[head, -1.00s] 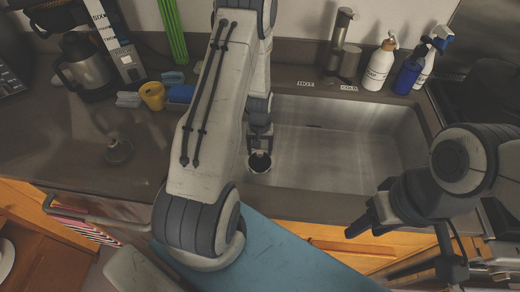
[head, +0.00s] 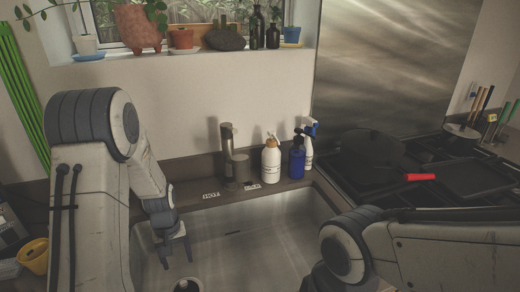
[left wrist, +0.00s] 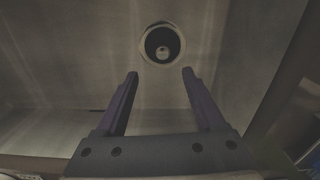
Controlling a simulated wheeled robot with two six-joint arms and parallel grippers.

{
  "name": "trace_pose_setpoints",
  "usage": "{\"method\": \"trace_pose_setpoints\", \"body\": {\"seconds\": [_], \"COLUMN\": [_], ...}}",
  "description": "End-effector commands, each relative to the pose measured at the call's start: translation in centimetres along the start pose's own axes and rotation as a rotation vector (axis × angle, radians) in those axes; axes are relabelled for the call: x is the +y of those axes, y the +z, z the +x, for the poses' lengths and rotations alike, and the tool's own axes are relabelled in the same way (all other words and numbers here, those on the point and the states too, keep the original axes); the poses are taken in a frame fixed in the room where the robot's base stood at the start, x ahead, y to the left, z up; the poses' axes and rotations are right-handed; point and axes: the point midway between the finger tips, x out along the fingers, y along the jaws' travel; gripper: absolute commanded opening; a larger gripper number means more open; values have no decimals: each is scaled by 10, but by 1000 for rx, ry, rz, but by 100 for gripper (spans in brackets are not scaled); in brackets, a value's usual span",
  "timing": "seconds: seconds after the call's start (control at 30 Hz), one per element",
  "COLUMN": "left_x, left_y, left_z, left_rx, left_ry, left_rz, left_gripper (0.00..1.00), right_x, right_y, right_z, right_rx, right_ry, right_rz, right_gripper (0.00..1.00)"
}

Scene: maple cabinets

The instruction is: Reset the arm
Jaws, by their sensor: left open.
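My left arm comes in from the left in the head view. Its gripper (head: 178,250) is over the left part of the metal sink (head: 262,232), with its fingers pointing down. In the left wrist view its two fingers (left wrist: 158,78) are apart with nothing between them. A round dark opening with a pale rim (left wrist: 143,43) lies beyond the fingertips on the sink floor; part of it shows at the bottom edge of the head view (head: 187,286). My right arm crosses the lower right of the head view. Its gripper is not visible.
A faucet (head: 228,150), a white pump bottle (head: 271,160) and blue and white spray bottles (head: 297,158) stand behind the sink. A stove with a dark pan (head: 368,155) is at right. Potted plants (head: 138,28) line the windowsill. A yellow cup (head: 34,256) is at lower left.

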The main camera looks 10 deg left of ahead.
Motion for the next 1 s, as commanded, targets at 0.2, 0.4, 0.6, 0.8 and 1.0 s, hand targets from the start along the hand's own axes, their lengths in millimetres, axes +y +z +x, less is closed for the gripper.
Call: {"method": "trace_pose_setpoints", "body": {"seconds": [0.2,0.4,0.6,0.8,1.0], "left_x": [64,119,131,117,109], "left_y": [45,135,231,291,309], "left_z": [-50,-106,-145,-161,-165], "left_rx": [16,21,18,9,4], "left_ry": [15,38,67,89,94], "left_rz": [230,557,878,1099,1171], "left_gripper": [71,71,71,71,71], "right_x": [0,0,0,0,0], "right_y": [0,0,0,0,0], "right_z": [0,0,0,0,0], "right_rx": [0,0,0,0,0], "right_ry": [0,0,0,0,0], "right_rz": [0,0,0,0,0], "right_gripper": [50,50,50,50,50]}}
